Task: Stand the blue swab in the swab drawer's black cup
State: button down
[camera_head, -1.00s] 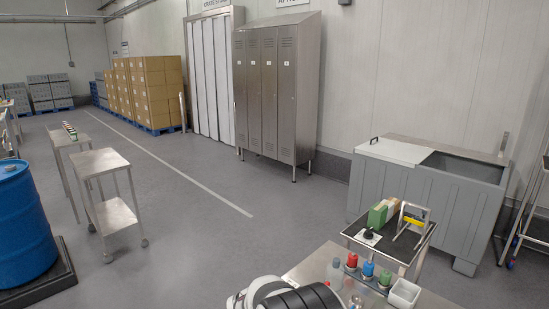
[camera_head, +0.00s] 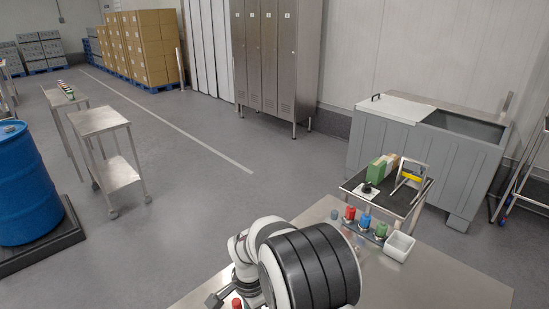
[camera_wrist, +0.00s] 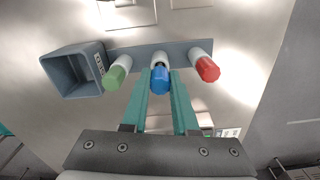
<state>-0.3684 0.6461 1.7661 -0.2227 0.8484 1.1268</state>
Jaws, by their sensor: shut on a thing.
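The blue swab (camera_wrist: 160,81) stands in the middle of a rack (camera_wrist: 137,50), with a green swab (camera_wrist: 118,74) on its left and a red one (camera_wrist: 207,69) on its right in the wrist view. My gripper (camera_wrist: 161,76) has its teal fingers shut on the blue swab at its cap. The blue swab also shows in the head view (camera_head: 365,220), between red and green caps. My gripper's fingers cannot be made out there.
An open bin stands beside the rack (camera_head: 399,246). Behind is a small cart (camera_head: 405,200) with a green box (camera_head: 376,171), a black knob-like item (camera_head: 367,187) and a yellow-handled frame (camera_head: 411,177). The steel table (camera_head: 440,285) is clear at front right.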

jog(key=shift+r, duration=0.65)
jog(key=shift+r, duration=0.1)
jog(key=shift+r, duration=1.75)
jog(key=s+d+r+n, duration=0.4)
jog(key=d+r+n, duration=0.7)
jog(key=d+r, duration=0.4)
notch_tip(320, 180, up, 2)
jog(key=shift+s+a, duration=0.1)
